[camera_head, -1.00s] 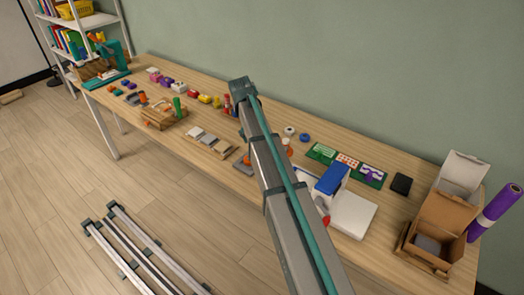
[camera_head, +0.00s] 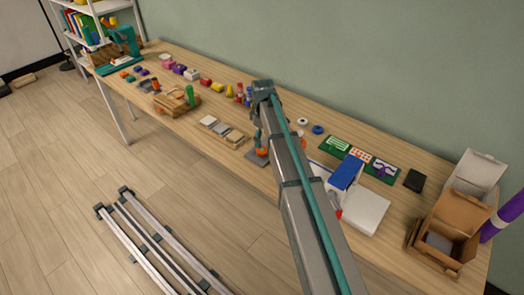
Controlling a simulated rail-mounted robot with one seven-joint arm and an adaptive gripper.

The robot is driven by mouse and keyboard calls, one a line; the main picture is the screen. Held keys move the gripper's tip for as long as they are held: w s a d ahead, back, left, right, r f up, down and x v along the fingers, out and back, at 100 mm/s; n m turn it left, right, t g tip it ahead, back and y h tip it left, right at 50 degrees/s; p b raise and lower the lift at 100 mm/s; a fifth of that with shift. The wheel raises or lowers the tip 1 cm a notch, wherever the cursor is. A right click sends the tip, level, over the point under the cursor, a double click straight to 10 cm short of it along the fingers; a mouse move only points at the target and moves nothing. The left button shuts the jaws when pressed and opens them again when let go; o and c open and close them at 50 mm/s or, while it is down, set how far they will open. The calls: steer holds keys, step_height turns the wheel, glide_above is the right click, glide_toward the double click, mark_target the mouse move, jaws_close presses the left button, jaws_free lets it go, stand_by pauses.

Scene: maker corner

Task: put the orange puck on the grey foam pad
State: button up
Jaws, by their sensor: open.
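An orange puck (camera_head: 262,152) shows small on a dark grey pad (camera_head: 252,157) near the table's front edge, just left of my arm. My gripper (camera_head: 261,145) hangs low over the puck, its fingers close to it; it is open. At this size I cannot tell whether the fingers touch the puck. The pad's right part is hidden by the puck and my arm. Another small orange thing (camera_head: 303,143) shows just right of my arm, partly hidden.
A wooden tray with several tiles (camera_head: 222,131) lies left of the pad. A blue and white box (camera_head: 345,176) and a white block (camera_head: 366,212) stand to the right. An open cardboard box (camera_head: 448,220) with a grey piece inside stands at the right end.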

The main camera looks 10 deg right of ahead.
mark_target(262, 149)
steer(key=shift+s+a+f+p, duration=0.15)
steer(key=shift+f+p, duration=0.3)
steer(key=shift+f, duration=0.9)
steer(key=shift+s+f+p, duration=0.1)
steer(key=shift+f+p, duration=0.3)
steer(key=shift+f, duration=0.95)
steer(key=c, duration=1.2)
steer(key=shift+c, duration=0.2)
steer(key=shift+r, duration=0.15)
